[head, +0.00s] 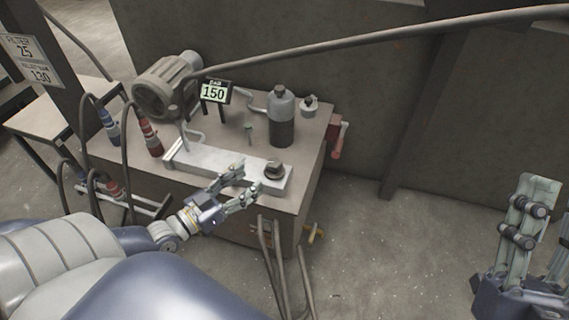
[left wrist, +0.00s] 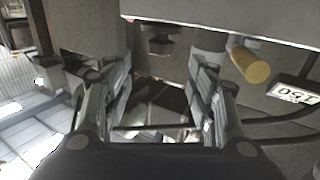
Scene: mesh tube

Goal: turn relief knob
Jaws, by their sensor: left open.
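A dark round knob (head: 274,169) stands on the right end of a long light-grey block (head: 215,164) on the brown cabinet top. My left gripper (head: 249,177) is open and empty, its fingertips just to the left of the knob, with a small gap showing. In the left wrist view the two fingers (left wrist: 160,75) are spread apart. A dark knob-like part (left wrist: 158,40) shows beyond and between them, below a pale block edge. My right gripper (head: 535,220) is at the right edge, far from the cabinet and partly cut off; its opening is unclear.
Hoses hang at the left and front. Floor to the right is clear.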

